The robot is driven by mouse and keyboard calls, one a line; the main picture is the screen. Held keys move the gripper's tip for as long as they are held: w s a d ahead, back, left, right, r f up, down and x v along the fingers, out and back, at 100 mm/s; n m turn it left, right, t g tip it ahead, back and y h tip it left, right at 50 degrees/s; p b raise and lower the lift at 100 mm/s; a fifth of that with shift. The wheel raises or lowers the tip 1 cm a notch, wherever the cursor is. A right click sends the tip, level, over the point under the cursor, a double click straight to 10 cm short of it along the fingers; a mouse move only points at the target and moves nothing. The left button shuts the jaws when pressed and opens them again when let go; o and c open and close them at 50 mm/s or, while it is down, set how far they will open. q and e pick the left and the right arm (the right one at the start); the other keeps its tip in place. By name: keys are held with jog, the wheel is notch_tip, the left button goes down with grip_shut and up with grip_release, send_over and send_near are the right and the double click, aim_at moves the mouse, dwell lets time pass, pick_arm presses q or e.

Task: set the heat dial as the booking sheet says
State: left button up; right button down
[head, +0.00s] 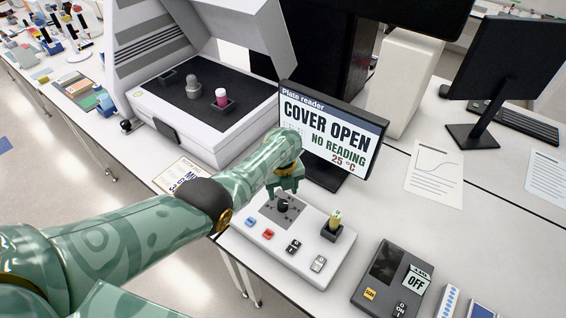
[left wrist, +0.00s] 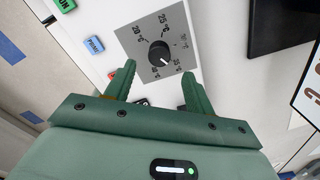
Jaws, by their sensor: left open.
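The heat dial (head: 283,207) is a black round knob on a grey scale plate on the white control box (head: 270,243). In the left wrist view the dial (left wrist: 159,53) has a white pointer mark toward the lower right. The labels 20 °C and 25 °C are readable above it; the smaller ones are unclear. My left gripper (head: 287,187) is open just above the dial. In its wrist view the left gripper (left wrist: 158,72) has a finger on either side below the knob, apart from it. A printed card (head: 181,174), possibly the booking sheet, lies partly behind my arm; its text is unreadable.
The plate reader (head: 205,125) stands behind with its lid raised. Its screen (head: 332,132) reads COVER OPEN, NO READING, 25 °C. The box carries several buttons and a holder (head: 335,230). A dark device (head: 393,280) showing OFF stands at right. Papers (head: 434,174) lie beyond.

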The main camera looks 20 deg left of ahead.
aim_at(283, 204)
pick_arm(q)
notch_tip(283, 204, up, 11)
jog(key=p, duration=0.4)
jog(key=shift+f, duration=0.15)
pick_arm(e)
notch_tip(283, 204, up, 6)
jog(key=shift+f, duration=0.2)
